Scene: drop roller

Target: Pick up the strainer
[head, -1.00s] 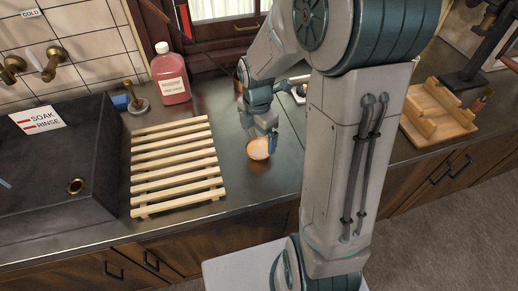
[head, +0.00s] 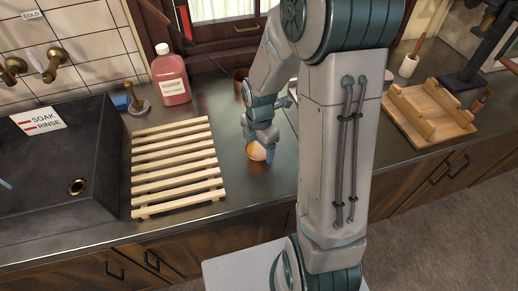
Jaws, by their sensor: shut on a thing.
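The strainer appears to be the small round copper-coloured bowl (head: 256,152) on the dark counter, right of the wooden slatted rack. My gripper (head: 259,150) points down at it, and its fingers are shut on the bowl's rim. The bowl seems to be at or just above the counter; I cannot tell whether it touches. Its mesh and any handle are too small or hidden to make out.
The slatted rack (head: 178,165) lies close on the left, beside the dark sink (head: 50,190). A pink bottle (head: 171,75) stands behind. A wooden stand (head: 430,112) and a white cup (head: 408,65) are right of my arm. The counter front is clear.

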